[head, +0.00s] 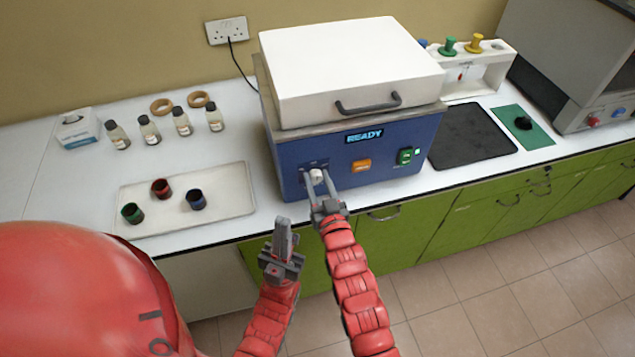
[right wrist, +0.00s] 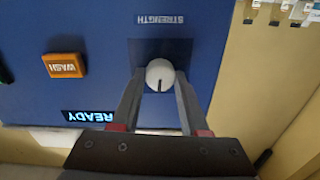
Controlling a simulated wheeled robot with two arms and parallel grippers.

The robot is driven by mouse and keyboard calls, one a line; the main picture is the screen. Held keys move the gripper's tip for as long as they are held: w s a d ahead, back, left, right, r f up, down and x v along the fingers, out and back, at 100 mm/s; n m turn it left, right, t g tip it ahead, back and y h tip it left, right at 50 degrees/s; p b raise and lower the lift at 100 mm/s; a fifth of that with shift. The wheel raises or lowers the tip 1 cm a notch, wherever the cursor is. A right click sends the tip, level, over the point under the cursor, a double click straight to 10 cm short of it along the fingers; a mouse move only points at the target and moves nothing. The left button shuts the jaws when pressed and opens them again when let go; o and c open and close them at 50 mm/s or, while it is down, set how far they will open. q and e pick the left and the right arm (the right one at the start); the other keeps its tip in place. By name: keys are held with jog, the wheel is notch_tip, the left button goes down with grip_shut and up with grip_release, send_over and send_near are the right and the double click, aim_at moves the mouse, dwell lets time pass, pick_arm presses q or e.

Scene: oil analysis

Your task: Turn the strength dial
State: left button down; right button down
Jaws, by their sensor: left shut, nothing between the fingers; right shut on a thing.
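The white strength dial (head: 317,175) is on the left of the front of a blue machine (head: 268,140) with a white lid. In the right wrist view the dial (right wrist: 160,74) has a dark pointer line and sits by the label STRENGTH, which appears upside down. My right gripper (head: 318,186) is shut on the dial, with one finger on each side in the right wrist view (right wrist: 158,84). My left gripper (head: 283,226) is shut and empty, below and left of the dial, in front of the counter.
An orange WASH button (head: 361,165), a green switch (head: 405,156) and a READY display (head: 364,136) are on the machine front. A white tray (head: 235,172) with three dark cups lies left. Several small bottles (head: 149,129) stand behind it. A black mat (head: 470,136) lies right.

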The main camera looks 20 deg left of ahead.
jog(key=m+b, duration=0.1)
jog(key=b, duration=0.1)
jog(key=m+b, duration=0.4)
jog(key=shift+w+d+f, duration=0.1)
jog(key=shift+f, duration=0.15)
jog(key=m+b, duration=0.1)
jog(key=m, duration=0.1)
jog(key=shift+m+b, duration=0.4)
jog(key=shift+r+m+b, duration=0.15)
jog(key=shift+m+b, duration=0.4)
jog(key=shift+m, duration=0.95)
jog(key=shift+c, duration=2.2)
grip_release()
